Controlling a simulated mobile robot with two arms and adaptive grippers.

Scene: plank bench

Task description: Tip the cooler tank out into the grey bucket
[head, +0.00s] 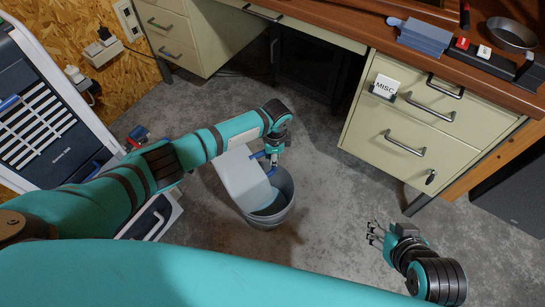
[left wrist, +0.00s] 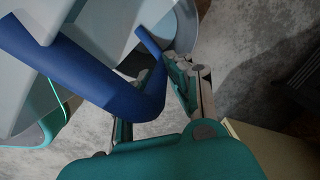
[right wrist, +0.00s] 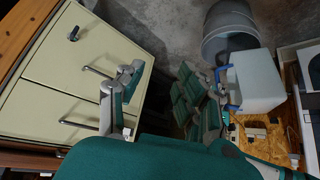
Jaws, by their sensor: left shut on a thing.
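The cooler tank (head: 243,178) is a pale grey-blue box with a blue handle (left wrist: 85,70). It is tilted, with its lower end over the mouth of the grey bucket (head: 284,208) on the floor. A light blue patch shows inside the bucket; I cannot tell for sure whether it is water. My left gripper (head: 272,160) is shut on the tank's handle above the bucket. The tank (right wrist: 257,82) and bucket (right wrist: 228,22) also show in the right wrist view. My right gripper (head: 374,234) is open and empty, to the right of the bucket.
The cooler body (head: 55,120) with its slatted grille stands at the left. A wall socket (head: 128,18) is at the back left. Concrete floor is clear around the bucket's right side.

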